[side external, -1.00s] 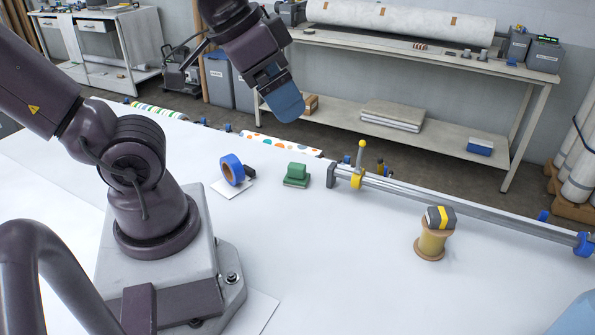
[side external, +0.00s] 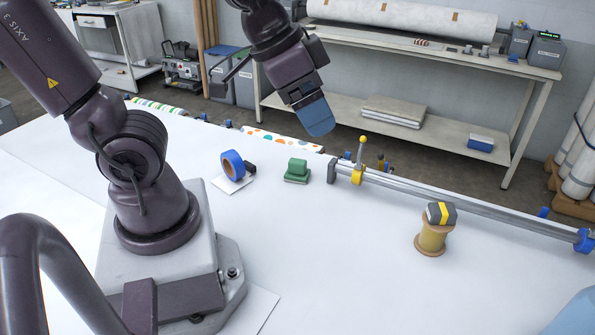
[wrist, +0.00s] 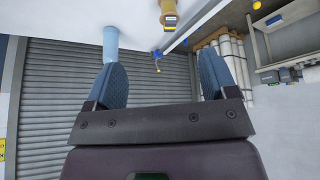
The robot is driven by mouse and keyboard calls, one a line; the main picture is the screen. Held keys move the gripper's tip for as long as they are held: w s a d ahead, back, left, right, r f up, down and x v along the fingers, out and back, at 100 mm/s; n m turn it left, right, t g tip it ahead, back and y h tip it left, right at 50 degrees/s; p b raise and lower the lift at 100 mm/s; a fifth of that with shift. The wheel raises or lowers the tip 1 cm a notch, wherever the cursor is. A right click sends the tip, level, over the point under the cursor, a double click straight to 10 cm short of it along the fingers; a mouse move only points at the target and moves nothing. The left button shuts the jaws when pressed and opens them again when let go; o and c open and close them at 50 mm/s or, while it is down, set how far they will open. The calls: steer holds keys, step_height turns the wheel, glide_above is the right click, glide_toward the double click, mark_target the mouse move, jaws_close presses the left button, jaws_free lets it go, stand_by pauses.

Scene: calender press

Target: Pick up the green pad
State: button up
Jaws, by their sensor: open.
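The green pad (side external: 297,171) is a small block with a raised grip on top. It sits on the white table between the blue tape roll and the metal rail. My gripper (side external: 318,125) hangs in the air above and a little right of the pad, apart from it, with blue fingers pointing down. In the wrist view my gripper (wrist: 165,85) is open with nothing between its two blue fingers. The green pad does not show in the wrist view.
A blue tape roll (side external: 232,165) stands left of the pad. A metal rail (side external: 450,202) with a yellow-knobbed clamp (side external: 358,165) runs to the right. A wooden spool (side external: 431,238) bears a grey and yellow block (side external: 441,214). The front middle of the white table (side external: 340,270) is clear.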

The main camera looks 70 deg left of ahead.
steer(key=w+f+m, duration=0.2)
steer(key=w+f, duration=0.2)
steer(key=f, duration=0.2)
steer(key=m+y, duration=1)
steer(key=y, duration=0.1)
glide_toward(296, 164)
steer(key=shift+g, duration=0.3)
steer(key=w+d+f, duration=0.2)
steer(key=f, duration=0.1)
steer(key=shift+d, duration=0.1)
steer(key=a+m+y, duration=0.1)
steer(key=a+r+m+t+y, duration=0.1)
steer(key=m, duration=0.1)
steer(key=s+a+r+m+t+y, duration=0.1)
steer(key=a+m, duration=0.1)
steer(key=shift+a, duration=0.1)
steer(key=f+m+t, duration=0.1)
steer(key=m, duration=0.1)
steer(key=a+f+m+t+y, duration=0.1)
steer(key=f+m, duration=0.1)
steer(key=a+f+m+t+y, duration=0.1)
steer(key=f+m, duration=0.1)
steer(key=shift+w, duration=0.2)
steer(key=shift+x, duration=0.95)
steer(key=shift+r+x, duration=0.15)
steer(key=shift+x, duration=1.25)
steer(key=shift+r+x, duration=0.15)
steer(key=shift+x, duration=1.2)
steer(key=shift+w, duration=0.1)
